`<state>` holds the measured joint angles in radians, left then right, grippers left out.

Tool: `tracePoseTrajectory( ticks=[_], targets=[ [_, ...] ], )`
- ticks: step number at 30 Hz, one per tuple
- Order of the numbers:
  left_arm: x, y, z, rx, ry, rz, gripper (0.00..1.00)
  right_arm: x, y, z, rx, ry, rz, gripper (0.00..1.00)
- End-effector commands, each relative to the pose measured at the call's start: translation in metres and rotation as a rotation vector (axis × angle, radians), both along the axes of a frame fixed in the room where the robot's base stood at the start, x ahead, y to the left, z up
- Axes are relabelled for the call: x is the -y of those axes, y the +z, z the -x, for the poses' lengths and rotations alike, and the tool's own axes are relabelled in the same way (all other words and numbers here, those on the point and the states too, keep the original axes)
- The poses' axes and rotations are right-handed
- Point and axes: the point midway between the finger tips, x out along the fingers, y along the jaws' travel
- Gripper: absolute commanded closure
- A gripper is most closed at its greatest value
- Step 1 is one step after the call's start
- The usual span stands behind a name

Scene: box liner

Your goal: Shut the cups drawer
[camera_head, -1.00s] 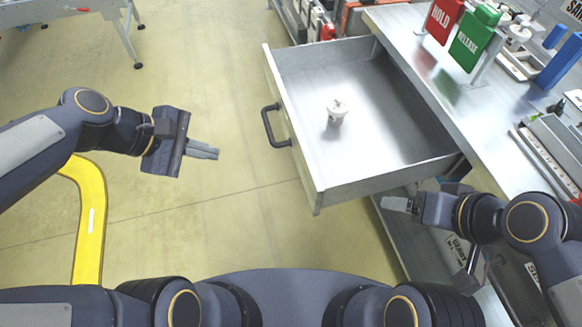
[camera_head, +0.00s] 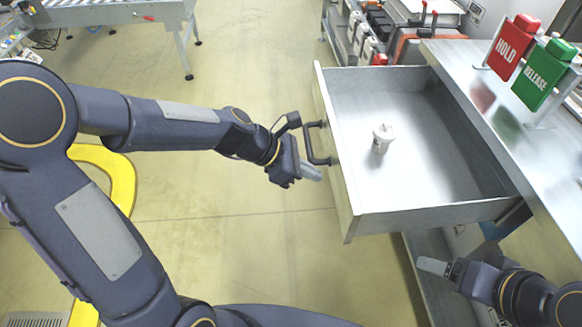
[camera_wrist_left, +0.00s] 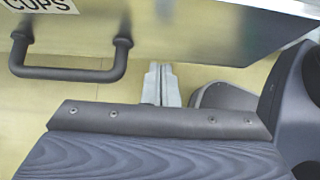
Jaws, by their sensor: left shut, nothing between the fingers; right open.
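The cups drawer (camera_head: 348,200) stands pulled out from the workbench, with a white cup (camera_head: 382,138) upright inside it. Its dark bar handle (camera_head: 316,145) is on the front panel. In the left wrist view the front (camera_wrist_left: 200,25) carries a label reading CUPS, and the handle (camera_wrist_left: 70,74) shows at the left. My left gripper (camera_head: 312,173) is shut and empty, just in front of the drawer front beside the handle; its fingers also show in the left wrist view (camera_wrist_left: 161,85), apart from the handle. My right gripper (camera_head: 434,267) is open and empty, below the drawer's near side.
The steel bench top (camera_head: 480,120) holds a red HOLD sign (camera_head: 511,48) and a green RELEASE sign (camera_head: 544,75). A yellow curved floor piece (camera_head: 115,165) lies at the left. A conveyor (camera_head: 120,12) stands at the back left. The floor before the drawer is clear.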

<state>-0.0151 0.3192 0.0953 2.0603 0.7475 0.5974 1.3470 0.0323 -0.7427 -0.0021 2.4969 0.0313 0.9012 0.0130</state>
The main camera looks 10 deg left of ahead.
Motion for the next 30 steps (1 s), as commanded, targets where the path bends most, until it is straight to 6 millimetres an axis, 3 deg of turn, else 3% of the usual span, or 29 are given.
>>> tracePoseTrajectory(
  ticks=[6,23,30],
  targets=[
    [0.02,0.001,-0.007,0.0,0.0,-0.001,1.0,0.0,0.0,0.0,0.001,0.0,0.0,0.24],
    [0.028,0.002,-0.009,0.0,-0.001,0.0,1.0,0.0,0.003,0.0,0.001,0.0,0.0,0.24],
    [0.061,0.004,-0.018,-0.003,-0.004,0.0,1.0,0.0,0.017,0.0,0.001,0.0,0.0,0.24]
  ],
)
